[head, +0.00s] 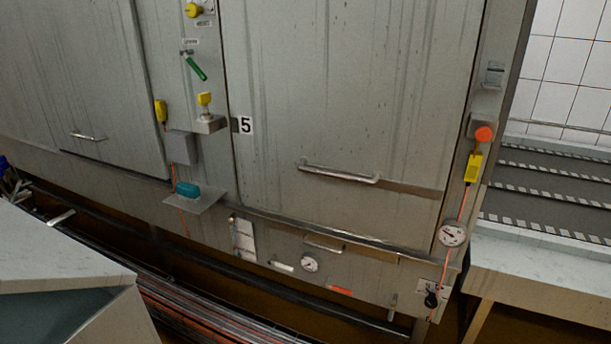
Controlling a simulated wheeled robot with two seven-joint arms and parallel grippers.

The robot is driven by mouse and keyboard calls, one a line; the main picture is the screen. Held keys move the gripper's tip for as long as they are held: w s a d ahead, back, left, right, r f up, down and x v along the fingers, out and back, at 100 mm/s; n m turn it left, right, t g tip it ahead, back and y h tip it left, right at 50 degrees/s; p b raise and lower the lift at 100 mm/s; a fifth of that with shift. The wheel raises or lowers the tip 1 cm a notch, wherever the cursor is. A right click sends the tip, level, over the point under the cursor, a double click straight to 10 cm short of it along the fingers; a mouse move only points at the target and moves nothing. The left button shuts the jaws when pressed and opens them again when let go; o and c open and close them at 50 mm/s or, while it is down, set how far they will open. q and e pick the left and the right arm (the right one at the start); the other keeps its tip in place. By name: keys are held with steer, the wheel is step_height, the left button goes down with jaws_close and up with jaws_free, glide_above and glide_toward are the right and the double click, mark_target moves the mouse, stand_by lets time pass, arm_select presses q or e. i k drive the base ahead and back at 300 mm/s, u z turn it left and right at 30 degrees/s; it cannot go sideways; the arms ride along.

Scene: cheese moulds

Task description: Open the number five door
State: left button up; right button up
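The number five door (345,95) is a large grey metal panel in the middle of the head view. Neither of my grippers shows in the head view.
Another grey door (70,80) with a small handle stands at the left. A small shelf with a teal object (187,189) juts out below. A pale counter (50,250) fills the lower left. Striped steps or shelves (550,190) lie at the right.

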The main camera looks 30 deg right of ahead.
mark_target(346, 115)
steer(key=z, duration=0.05)
steer(key=i, duration=1.05)
steer(key=z, duration=0.55)
